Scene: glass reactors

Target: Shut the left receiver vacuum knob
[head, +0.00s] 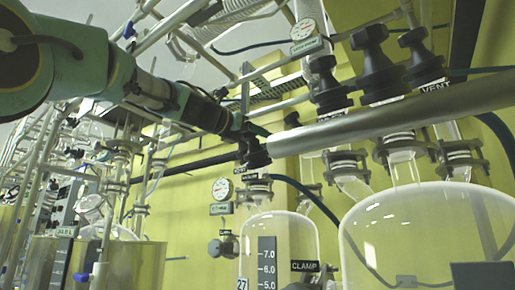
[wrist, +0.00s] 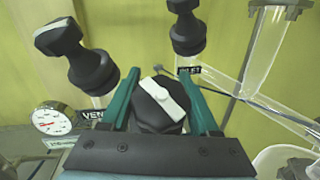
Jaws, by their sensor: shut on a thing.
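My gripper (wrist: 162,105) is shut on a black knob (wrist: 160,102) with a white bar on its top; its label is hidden. In the wrist view the teal fingers stand on either side of this knob, and its white bar runs diagonally from upper left to lower right. In the head view my gripper (head: 250,138) is over the left glass receiver (head: 278,240), which has a dark level scale. The knob there is partly hidden by the gripper.
Beside the held knob stand a black knob (wrist: 82,58) near a partly hidden VENT label and another (wrist: 187,27) near an INLET label. A pressure gauge (head: 222,189) hangs left of the receiver. A larger receiver (head: 425,230) with several black knobs stands right. A thick pipe (head: 390,118) crosses in front.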

